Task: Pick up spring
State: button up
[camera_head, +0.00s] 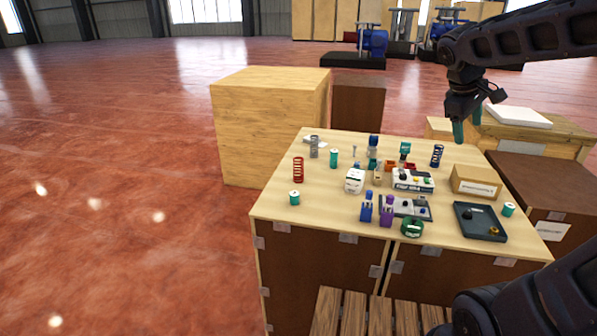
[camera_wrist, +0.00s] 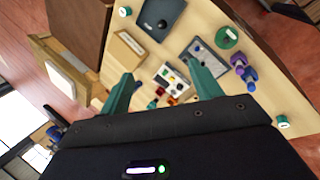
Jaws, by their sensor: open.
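Three coil springs stand upright on the wooden table (camera_head: 330,215): a red one (camera_head: 298,169) at the left, a grey one (camera_head: 314,147) behind it, and a dark blue one (camera_head: 437,156) at the back right. My gripper (camera_head: 466,132) hangs above the back right of the table, a little right of the blue spring and apart from it. Its teal fingers also show in the wrist view (camera_wrist: 159,72), spread apart with nothing held. I cannot make out a spring clearly in the wrist view.
A cardboard box (camera_head: 476,182) and a dark tray (camera_head: 480,222) lie on the right. Small teal, purple and blue parts, a white box (camera_head: 355,181) and panels crowd the middle. A large wooden crate (camera_head: 268,125) stands behind the table's left side. The front left tabletop is mostly clear.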

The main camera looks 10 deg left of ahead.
jog(key=w+a+n+t+h, duration=0.3)
jog(key=w+a+n, duration=0.35)
jog(key=a, duration=0.55)
jog(key=w+a+n+t+h, duration=0.2)
jog(key=w+a+n, duration=0.5)
jog(key=a, duration=0.5)
jog(key=s+a+f+n+t+y, duration=0.15)
jog(key=a+n+t, duration=0.25)
jog(key=a, duration=1)
jog(key=s+a+f+n+t, duration=0.15)
jog(key=a+n+t, duration=0.25)
jog(key=a, duration=1.1)
send_near(301, 162)
jog(key=w, duration=0.1)
jog(key=w+a+f, duration=0.1)
jog(key=shift+w+f, duration=0.25)
jog(key=shift+w, duration=0.05)
jog(key=shift+f, duration=0.35)
jog(key=shift+w+d+f, duration=0.1)
jog(key=shift+w, duration=0.05)
jog(key=x, duration=1)
jog(key=shift+w+d+r, duration=0.15)
jog(key=shift+w+r, duration=0.1)
jog(key=c, duration=1.1)
